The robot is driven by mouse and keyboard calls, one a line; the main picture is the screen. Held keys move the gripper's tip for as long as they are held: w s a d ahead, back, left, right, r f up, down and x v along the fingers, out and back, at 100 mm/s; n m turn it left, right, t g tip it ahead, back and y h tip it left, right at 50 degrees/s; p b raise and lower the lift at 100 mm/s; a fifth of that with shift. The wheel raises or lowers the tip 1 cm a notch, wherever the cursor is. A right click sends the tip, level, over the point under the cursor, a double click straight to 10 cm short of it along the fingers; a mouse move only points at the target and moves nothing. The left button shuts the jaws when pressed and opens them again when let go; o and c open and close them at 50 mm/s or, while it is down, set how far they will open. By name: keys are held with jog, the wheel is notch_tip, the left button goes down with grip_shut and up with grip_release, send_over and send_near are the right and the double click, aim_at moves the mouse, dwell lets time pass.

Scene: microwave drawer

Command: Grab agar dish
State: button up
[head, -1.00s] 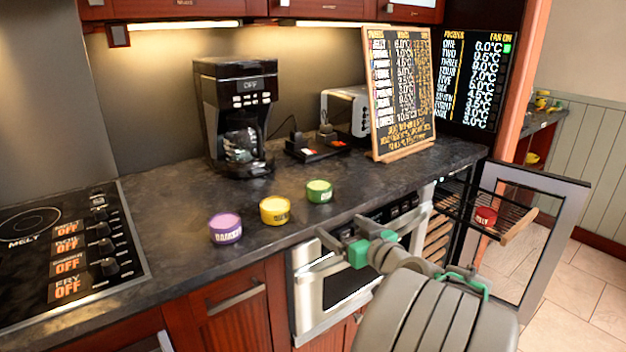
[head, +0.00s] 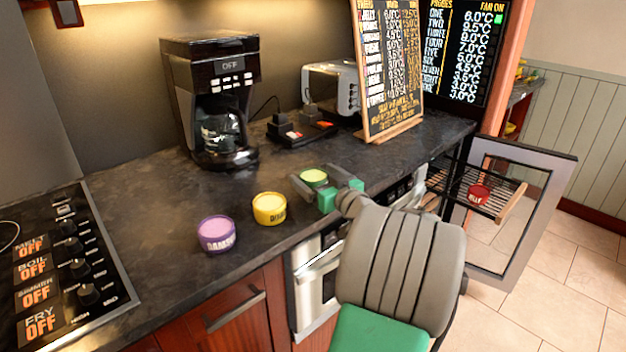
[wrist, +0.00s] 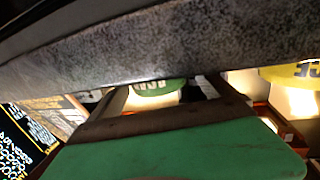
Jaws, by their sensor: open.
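A small round dish with a green lid (head: 314,176) stands on the dark counter, nearest my gripper; its label is too small or blurred to read. My gripper (head: 318,180) is open at the counter's front edge, its fingers reaching to either side of the green dish. In the wrist view the green dish (wrist: 158,88) shows between the two fingertips (wrist: 160,95), with part of it hidden. I cannot tell whether the fingers touch it. A yellow dish (head: 269,208) and a purple dish (head: 217,234) stand to the left. A red dish (head: 479,194) sits on a rack at the right.
A coffee maker (head: 212,105) and a toaster (head: 335,85) stand behind. A chalkboard (head: 388,70) leans beside a dark screen (head: 465,50). The hob (head: 60,260) is at the left. An open glass door (head: 515,210) juts out at the right.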

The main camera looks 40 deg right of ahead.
jog(key=shift+w+d, duration=0.1)
jog(key=shift+w, duration=0.45)
jog(key=shift+c, duration=0.3)
jog(key=c, duration=1.7)
